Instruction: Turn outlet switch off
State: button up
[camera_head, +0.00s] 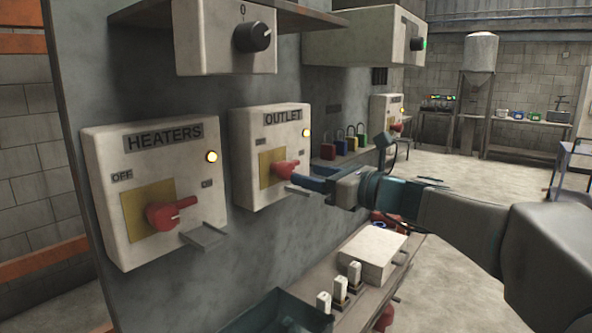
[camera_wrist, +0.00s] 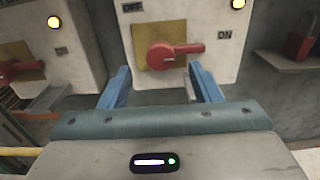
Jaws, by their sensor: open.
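The outlet box (camera_head: 270,150) is a white panel on the grey wall, labelled OUTLET, with a lit yellow lamp (camera_head: 306,133). Its red rotary switch (camera_head: 285,170) sits on a yellow plate. In the wrist view the red handle (camera_wrist: 170,54) points right toward the ON mark, with OFF at upper left. My gripper (camera_head: 308,183) is in front of the box, just to the right of the switch. In the wrist view its two blue fingers (camera_wrist: 160,84) are spread apart, below and either side of the red handle, with nothing between them.
The heaters box (camera_head: 155,190) with a similar red switch is to the left. Several coloured padlocks (camera_head: 347,144) stand on a shelf to the right. A small ledge (camera_head: 303,191) juts out below the outlet switch. A lower shelf holds a white box (camera_head: 365,252).

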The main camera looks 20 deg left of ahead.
aim_at(291, 170)
jog(key=x, duration=0.5)
jog(key=c, duration=1)
